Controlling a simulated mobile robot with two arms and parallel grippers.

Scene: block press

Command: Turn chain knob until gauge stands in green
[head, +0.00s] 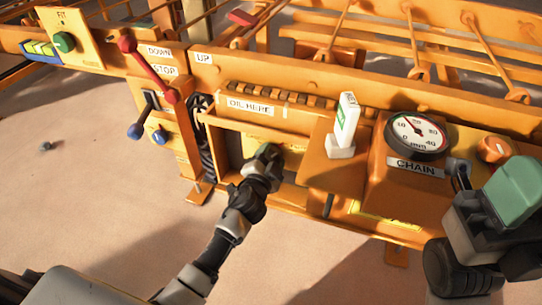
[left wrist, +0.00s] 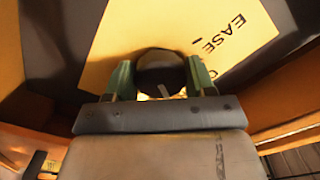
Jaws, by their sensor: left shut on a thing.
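The round gauge (head: 417,135) with a white face stands above a CHAIN label (head: 415,168). Its red needle leans to the upper left; I cannot make out a green band. My left gripper (head: 268,155) reaches into the recess under the OIL HERE label. The left wrist view shows its green fingers (left wrist: 160,80) shut on a dark round knob (left wrist: 160,62) with a pale mark, in front of a yellow plate lettered "EASE". I cannot tell whether this is the chain knob. My right arm is at the lower right; its fingertips are not clear.
An orange knob (head: 494,149) sits right of the gauge. A white upright tag (head: 345,122) with green on it stands left of the gauge. Red (head: 148,66) and blue-tipped (head: 145,116) levers are on the left. Orange walls flank the recess closely. The floor in front is largely clear.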

